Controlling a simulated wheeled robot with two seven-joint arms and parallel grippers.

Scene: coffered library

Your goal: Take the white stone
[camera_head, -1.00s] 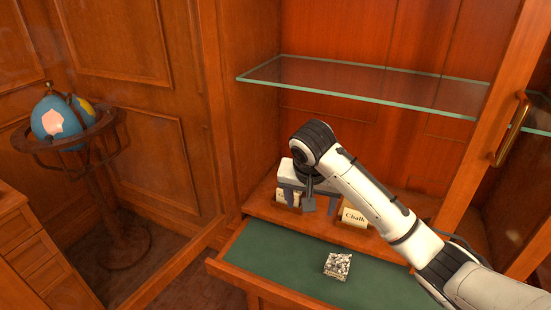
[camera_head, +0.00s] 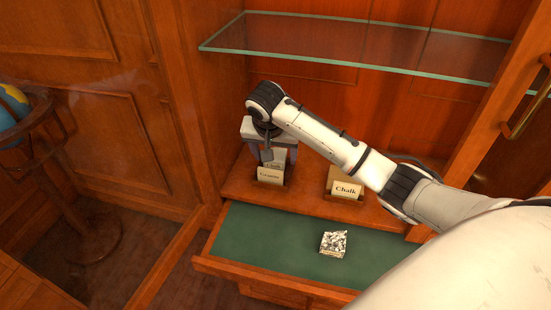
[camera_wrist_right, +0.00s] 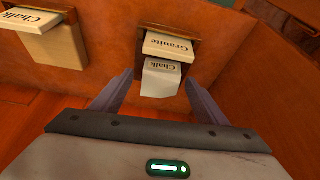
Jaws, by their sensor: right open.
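A pale block marked "Chalk" (camera_wrist_right: 160,84) stands at a wooden holder, beside a card marked "Granite" (camera_wrist_right: 168,47). In the head view the block (camera_head: 275,165) shows just behind the "Granite" card (camera_head: 270,178), partly covered by my gripper. My right gripper (camera_wrist_right: 158,80) is open, with one finger on each side of the pale block and gaps showing; I cannot tell how deep the fingers reach. It also shows in the head view (camera_head: 265,152), above the left holder. A speckled black-and-white stone (camera_head: 333,244) lies on the green drawer lining. My left gripper is out of view.
A second holder with a "Chalk" card (camera_head: 345,190) stands to the right on the wooden shelf. A glass shelf (camera_head: 370,47) crosses above my right arm. The open drawer (camera_head: 265,235) is mostly bare. A globe (camera_head: 12,110) stands at the left.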

